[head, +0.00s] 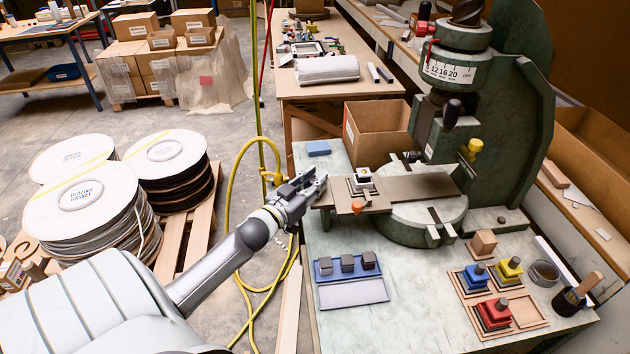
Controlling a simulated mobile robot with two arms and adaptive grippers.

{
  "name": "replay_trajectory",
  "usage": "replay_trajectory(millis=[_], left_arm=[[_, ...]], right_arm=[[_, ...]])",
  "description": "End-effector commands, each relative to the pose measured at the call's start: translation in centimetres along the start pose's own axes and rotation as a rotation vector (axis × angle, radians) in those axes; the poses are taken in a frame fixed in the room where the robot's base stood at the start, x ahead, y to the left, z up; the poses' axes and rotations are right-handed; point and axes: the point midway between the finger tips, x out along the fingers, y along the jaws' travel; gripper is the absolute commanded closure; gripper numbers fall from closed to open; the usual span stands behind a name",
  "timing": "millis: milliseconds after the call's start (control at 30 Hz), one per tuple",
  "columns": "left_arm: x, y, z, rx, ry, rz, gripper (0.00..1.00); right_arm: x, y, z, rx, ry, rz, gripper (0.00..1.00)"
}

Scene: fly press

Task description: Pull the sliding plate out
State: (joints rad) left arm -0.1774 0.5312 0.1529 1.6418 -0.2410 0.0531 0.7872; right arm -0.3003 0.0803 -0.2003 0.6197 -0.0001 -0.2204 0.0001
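The sliding plate (418,187) is a flat brown-grey strip lying across the round bed of the green fly press (520,120). Its left end reaches out past the bed toward the table's left edge. A small die block (363,180) with a pale top sits on its left part, and an orange knob (358,207) shows at its front edge. My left gripper (318,187) is at the plate's left end, very close to it or touching. Whether its fingers are closed on the plate is unclear at this size. My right gripper is out of view.
On the table are a blue tray (325,276) of grey blocks, wooden nests with blue, yellow and red dies (493,313), a brush in a cup (571,300), a blue block (318,148) and a cardboard box (377,133). A yellow hose (232,180) hangs left of the table.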

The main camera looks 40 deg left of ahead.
Motion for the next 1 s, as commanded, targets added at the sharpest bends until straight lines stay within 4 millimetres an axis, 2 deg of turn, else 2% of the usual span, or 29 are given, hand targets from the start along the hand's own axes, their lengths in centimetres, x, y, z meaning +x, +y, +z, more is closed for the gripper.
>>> replay_trajectory(millis=[33, 100, 133, 433, 567, 667, 1000], left_arm=[[0.0, 0.0, 0.1, 0.0, -0.001, 0.0, 0.65], [0.0, 0.0, 0.0, 0.0, -0.001, 0.0, 0.56], [0.0, 0.0, 0.0, 0.0, -0.001, 0.0, 0.55], [-0.1, 0.0, 0.0, 0.0, 0.0, 0.0, 0.55], [-0.8, 0.1, 0.1, -0.001, -0.001, 0.001, 0.55], [-2.1, 0.1, 0.1, -0.001, -0.002, 0.0, 0.55], [-8.5, 0.0, 0.2, -0.001, -0.004, -0.001, 0.55]], right_arm=[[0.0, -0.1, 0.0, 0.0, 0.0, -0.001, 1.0], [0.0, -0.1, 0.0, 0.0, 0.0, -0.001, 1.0], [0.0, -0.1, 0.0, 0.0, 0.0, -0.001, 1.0], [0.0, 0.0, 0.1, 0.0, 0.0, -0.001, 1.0], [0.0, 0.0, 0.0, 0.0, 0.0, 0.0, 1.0], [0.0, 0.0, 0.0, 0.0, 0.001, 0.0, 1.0], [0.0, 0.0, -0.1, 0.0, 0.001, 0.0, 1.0]])
